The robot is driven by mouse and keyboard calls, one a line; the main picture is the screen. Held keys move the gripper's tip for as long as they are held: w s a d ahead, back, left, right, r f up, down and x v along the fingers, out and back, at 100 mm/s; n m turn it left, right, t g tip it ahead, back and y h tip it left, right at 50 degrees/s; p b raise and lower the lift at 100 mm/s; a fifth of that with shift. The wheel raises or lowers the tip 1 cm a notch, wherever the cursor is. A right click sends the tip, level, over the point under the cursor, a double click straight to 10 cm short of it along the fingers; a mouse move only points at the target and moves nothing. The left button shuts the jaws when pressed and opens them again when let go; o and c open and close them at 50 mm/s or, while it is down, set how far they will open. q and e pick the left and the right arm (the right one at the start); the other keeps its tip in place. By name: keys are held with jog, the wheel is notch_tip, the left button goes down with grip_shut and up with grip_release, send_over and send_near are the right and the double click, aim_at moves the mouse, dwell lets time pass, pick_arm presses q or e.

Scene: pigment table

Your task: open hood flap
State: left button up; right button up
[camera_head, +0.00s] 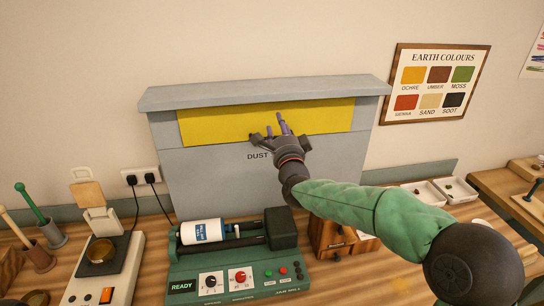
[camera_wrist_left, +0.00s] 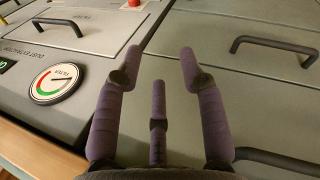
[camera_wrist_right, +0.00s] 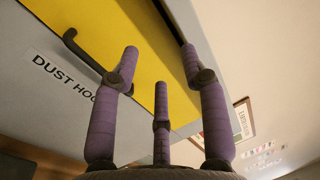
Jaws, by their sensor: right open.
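The hood flap is a yellow panel (camera_head: 215,124) set across the upper front of the grey dust hood (camera_head: 210,172), under its top ledge. It looks flush with the hood front. My right gripper (camera_head: 278,122) is in front of the flap's lower middle, fingers spread and empty. In the right wrist view, the yellow flap (camera_wrist_right: 110,25) lies beyond the fingers, and a dark bar handle (camera_wrist_right: 82,52) shows left of the left finger. Whether a finger touches the flap cannot be told. My left gripper (camera_wrist_left: 160,65) shows only in its wrist view, open and empty above grey panels.
A roller machine (camera_head: 235,262) with a white jar stands below the hood. A wooden drawer box (camera_head: 330,238) is beside it, partly behind my right arm. White trays (camera_head: 425,192) lie further right. The left wrist view shows a gauge (camera_wrist_left: 54,83) and bar handles (camera_wrist_left: 275,45).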

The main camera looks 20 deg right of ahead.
jog(key=b, duration=1)
send_near(272, 122)
jog(key=s+a+f, duration=0.2)
jog(key=s+f, duration=0.2)
jog(key=f, duration=0.1)
jog(key=x, duration=1.1)
jog(key=shift+d, duration=0.25)
grip_shut()
